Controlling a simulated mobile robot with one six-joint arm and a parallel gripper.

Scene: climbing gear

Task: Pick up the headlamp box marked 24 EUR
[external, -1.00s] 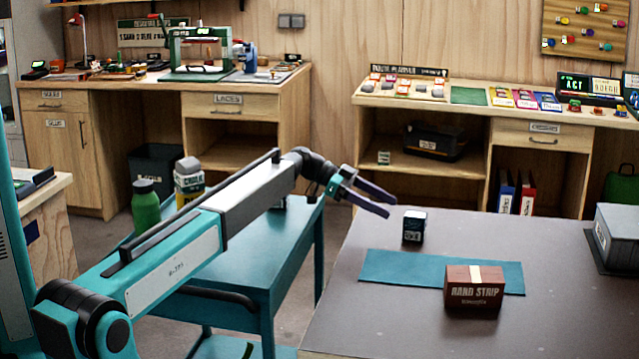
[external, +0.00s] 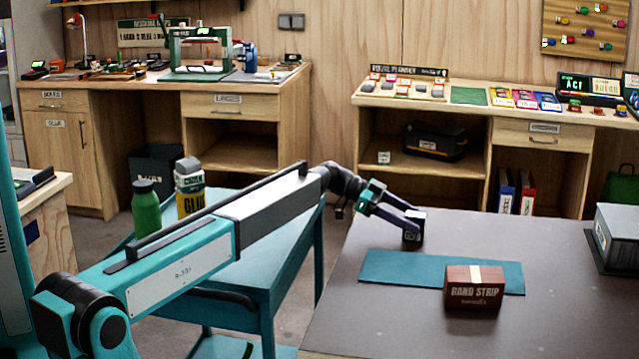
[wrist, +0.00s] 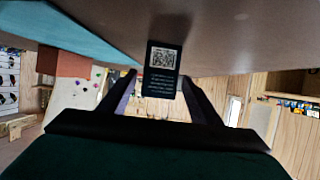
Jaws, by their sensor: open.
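A small dark box (external: 415,229) stands upright on the grey-brown table top near its left back edge. The wrist view shows its dark face (wrist: 161,82) with a pale square code and several lines of small print. I cannot read a price on it. My gripper (external: 411,222) is open and low at the box. In the wrist view, which appears upside down, its two fingers (wrist: 159,77) lie on either side of the box. Whether they touch it I cannot tell. The fingers partly hide the box in the external view.
A teal mat (external: 400,272) lies in front of the small box, with a brown box marked like "HAND STRIP" (external: 473,292) at its front edge. A grey case (external: 619,238) sits at the right. A blue cart (external: 262,270) stands left of the table.

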